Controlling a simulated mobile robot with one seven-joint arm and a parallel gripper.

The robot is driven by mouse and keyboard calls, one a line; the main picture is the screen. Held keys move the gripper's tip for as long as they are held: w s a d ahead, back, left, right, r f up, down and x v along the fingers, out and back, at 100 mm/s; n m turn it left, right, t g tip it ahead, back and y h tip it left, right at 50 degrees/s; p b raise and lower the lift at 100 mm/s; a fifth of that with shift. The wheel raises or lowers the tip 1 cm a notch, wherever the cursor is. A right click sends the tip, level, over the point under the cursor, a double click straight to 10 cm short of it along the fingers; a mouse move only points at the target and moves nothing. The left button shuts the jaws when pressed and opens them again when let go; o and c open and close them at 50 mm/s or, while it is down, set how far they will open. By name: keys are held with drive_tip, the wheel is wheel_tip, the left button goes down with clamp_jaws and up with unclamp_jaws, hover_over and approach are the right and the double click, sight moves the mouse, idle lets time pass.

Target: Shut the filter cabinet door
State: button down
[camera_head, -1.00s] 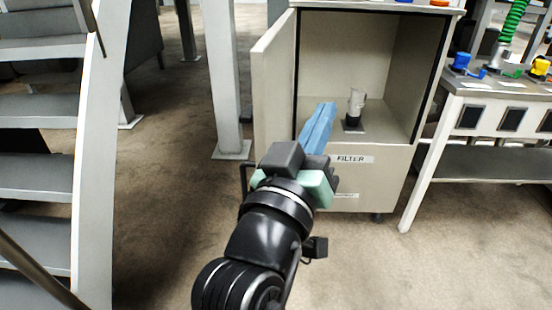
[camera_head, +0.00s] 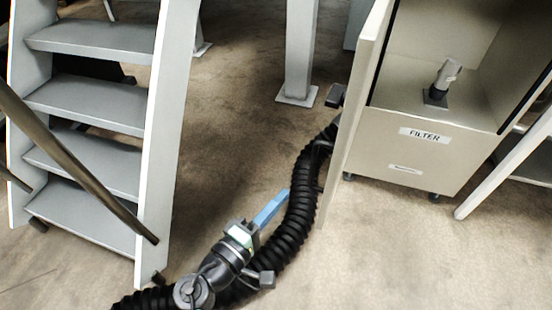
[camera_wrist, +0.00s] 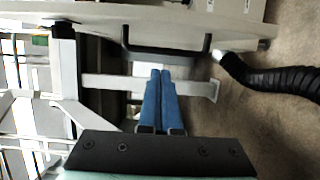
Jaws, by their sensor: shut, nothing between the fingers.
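The filter cabinet (camera_head: 415,150) stands at the right in the head view, with a FILTER label on its lower front. Its door (camera_head: 358,90) is open, hinged at the left and seen nearly edge-on. The door also shows along the top of the wrist view (camera_wrist: 120,12), with a black bar handle (camera_wrist: 165,53) on it. My gripper (camera_head: 285,194) is left of the door, low and apart from it. Its blue fingers are together and empty, and they point toward the handle in the wrist view (camera_wrist: 160,73). A grey and black fitting (camera_head: 442,82) stands inside the cabinet.
A black ribbed hose (camera_head: 300,190) runs beside my gripper up to the door; it also shows in the wrist view (camera_wrist: 285,80). Grey stairs (camera_head: 95,125) stand at the left and a grey post (camera_head: 299,50) behind. Carpet (camera_head: 400,250) in front of the cabinet is clear.

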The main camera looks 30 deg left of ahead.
drive_tip(key=w+d, duration=0.4)
drive_tip(key=w, duration=0.2)
drive_tip(key=shift+w+d, duration=0.15)
drive_tip(key=shift+w, duration=0.15)
drive_tip(key=shift+d, duration=0.15)
